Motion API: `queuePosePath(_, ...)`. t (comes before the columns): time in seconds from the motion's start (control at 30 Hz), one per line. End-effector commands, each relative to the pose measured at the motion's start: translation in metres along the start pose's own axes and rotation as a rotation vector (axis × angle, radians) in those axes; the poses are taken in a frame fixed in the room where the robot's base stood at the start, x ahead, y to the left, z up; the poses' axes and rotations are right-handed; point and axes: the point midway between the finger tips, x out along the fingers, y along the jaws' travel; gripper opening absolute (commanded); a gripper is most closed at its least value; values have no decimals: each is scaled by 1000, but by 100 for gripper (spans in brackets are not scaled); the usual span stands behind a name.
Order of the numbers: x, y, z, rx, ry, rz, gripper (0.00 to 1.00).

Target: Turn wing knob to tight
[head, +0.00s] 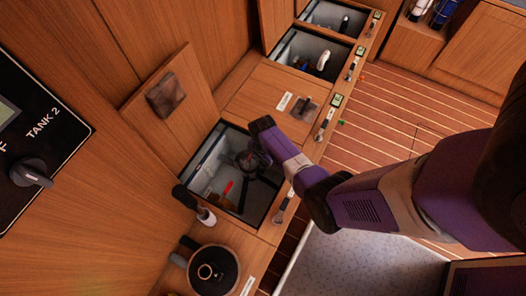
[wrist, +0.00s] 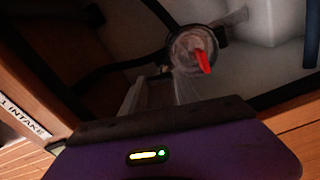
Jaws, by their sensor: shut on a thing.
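My gripper (head: 252,158) reaches down into an open floor locker (head: 202,160). It is shut at a dark round fitting inside, where the wing knob sits; the knob itself is mostly hidden by the gripper and shadow. A red handle (head: 228,188) stands inside the locker, left of and nearer than the gripper. It also shows in the wrist view (wrist: 202,60), in front of a round, clear-looking part.
Dark hoses (wrist: 125,65) run through the locker. A raised wooden lid (head: 172,100) stands behind it. More open lockers (head: 312,52) lie beyond.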

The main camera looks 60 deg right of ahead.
Motion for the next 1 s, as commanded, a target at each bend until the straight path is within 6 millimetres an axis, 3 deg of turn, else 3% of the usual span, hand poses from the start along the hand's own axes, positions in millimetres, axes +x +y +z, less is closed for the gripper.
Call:
queuePosePath(0.6, 0, 0, -1, 46, 1, -1, 0)
queuePosePath(0.63, 0, 0, -1, 46, 1, -1, 38)
queuePosePath(0.73, 0, 0, -1, 46, 1, -1, 58)
queuePosePath(1.0, 0, 0, 0, 44, 1, 0, 58)
